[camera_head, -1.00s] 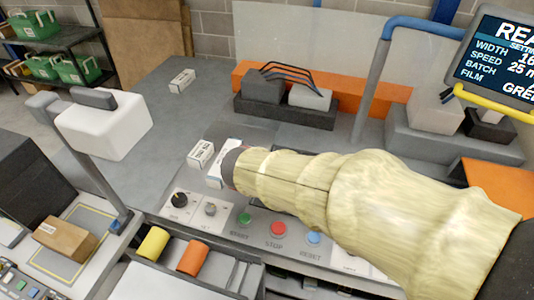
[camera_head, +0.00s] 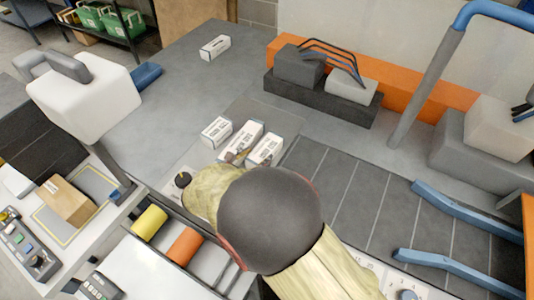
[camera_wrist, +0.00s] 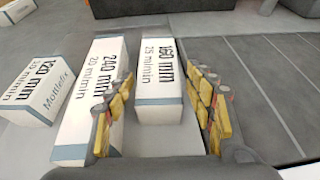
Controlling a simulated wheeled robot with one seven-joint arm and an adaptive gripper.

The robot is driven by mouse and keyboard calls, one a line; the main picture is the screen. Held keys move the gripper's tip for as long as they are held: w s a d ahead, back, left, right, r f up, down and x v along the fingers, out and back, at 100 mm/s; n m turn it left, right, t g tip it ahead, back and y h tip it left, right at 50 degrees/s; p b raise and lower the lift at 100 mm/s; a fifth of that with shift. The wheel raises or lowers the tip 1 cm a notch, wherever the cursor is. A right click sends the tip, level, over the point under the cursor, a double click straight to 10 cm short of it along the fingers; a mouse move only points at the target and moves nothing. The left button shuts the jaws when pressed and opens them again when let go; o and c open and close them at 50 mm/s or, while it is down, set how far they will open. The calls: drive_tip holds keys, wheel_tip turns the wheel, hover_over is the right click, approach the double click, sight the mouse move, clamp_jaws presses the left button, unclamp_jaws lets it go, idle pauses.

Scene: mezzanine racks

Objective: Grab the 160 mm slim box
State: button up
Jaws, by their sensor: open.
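The 160 mm slim box (camera_wrist: 158,75) is white with a grey-blue band and reads "160 mm, 25 m/min" in the wrist view. It is the right one of three boxes in a row, and it also shows in the head view (camera_head: 266,149). My gripper (camera_wrist: 163,92) is open, with one yellow-padded finger on each side of this box's near part. The left finger overlaps the edge of the 240 mm box (camera_wrist: 92,98) in the picture. I cannot tell whether the fingers touch either box. In the head view my arm hides most of the gripper.
The 120 mm box (camera_wrist: 38,88) lies left of the 240 mm box. Another white box (camera_head: 215,47) lies farther back on the grey table. A dark conveyor (camera_head: 345,190) with blue rails (camera_head: 465,212) lies to the right. A dark block (camera_head: 320,105) stands behind the boxes.

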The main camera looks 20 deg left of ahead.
sight(265, 150)
drive_tip(key=shift+x, duration=1)
drive_tip(key=b+x, duration=0.2)
drive_tip(key=x, duration=0.3)
drive_tip(key=shift+a+f, duration=0.15)
drive_tip(key=shift+s, duration=0.1)
drive_tip(key=c, duration=1.1)
drive_tip(key=shift+c, duration=0.5)
